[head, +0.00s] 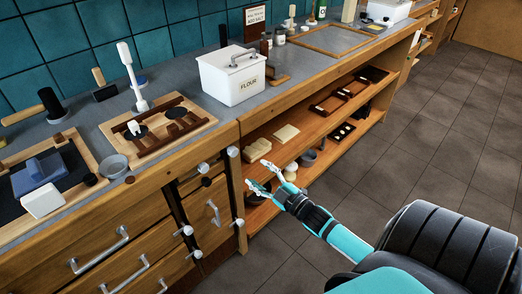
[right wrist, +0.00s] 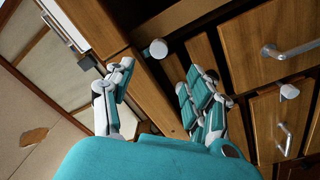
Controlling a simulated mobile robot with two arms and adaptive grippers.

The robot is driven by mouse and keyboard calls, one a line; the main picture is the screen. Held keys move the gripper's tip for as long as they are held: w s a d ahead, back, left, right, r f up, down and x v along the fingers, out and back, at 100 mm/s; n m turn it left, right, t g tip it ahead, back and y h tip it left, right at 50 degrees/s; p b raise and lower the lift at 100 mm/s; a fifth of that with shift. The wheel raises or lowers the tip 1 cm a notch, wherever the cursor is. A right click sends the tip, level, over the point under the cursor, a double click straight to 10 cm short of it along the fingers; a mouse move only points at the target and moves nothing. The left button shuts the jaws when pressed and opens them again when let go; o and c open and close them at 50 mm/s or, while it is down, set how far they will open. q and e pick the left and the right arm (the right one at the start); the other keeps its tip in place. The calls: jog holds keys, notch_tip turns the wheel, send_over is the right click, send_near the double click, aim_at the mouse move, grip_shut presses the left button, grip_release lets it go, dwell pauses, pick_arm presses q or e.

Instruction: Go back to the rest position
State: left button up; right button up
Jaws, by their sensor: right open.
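My right gripper (head: 262,176) is open and empty in the head view, in front of the open shelf part of the wooden counter (head: 238,130). Its two fingers are spread apart, with nothing between them. In the right wrist view the same open gripper (right wrist: 158,88) shows, its fingers on either side of a wooden post of the cabinet. I cannot tell whether a finger touches the wood. My left gripper is not in view.
A white flour box (head: 228,78) and a wooden tray (head: 158,130) stand on the counter. Shelves below hold trays and small bowls. The tiled floor (head: 440,130) at the right is clear.

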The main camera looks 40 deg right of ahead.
dwell(0.4)
jog(key=s+a+f+m+g+h, duration=0.1)
jog(key=s+f+m+g, duration=0.2)
jog(key=f, duration=0.7)
jog(key=s+a+f+g, duration=0.1)
jog(key=s+f+g, duration=0.1)
jog(key=s+f, duration=0.5)
jog(key=s+a+f+m+g+h, duration=0.1)
jog(key=s+f+m+g, duration=0.15)
jog(key=f, duration=0.95)
jog(key=s+a+f+g, duration=0.3)
jog(key=s+f, duration=0.3)
jog(key=s, duration=0.3)
jog(key=s+a+f+m+g, duration=0.1)
jog(key=s+a+f+g, duration=0.2)
jog(key=s, duration=0.7)
jog(key=s+a+f+g, duration=0.4)
jog(key=s+a+f, duration=0.2)
jog(key=s+f, duration=0.2)
jog(key=shift+s+f+m+y, duration=0.35)
jog(key=shift+s+y, duration=0.05)
jog(key=shift+s, duration=0.6)
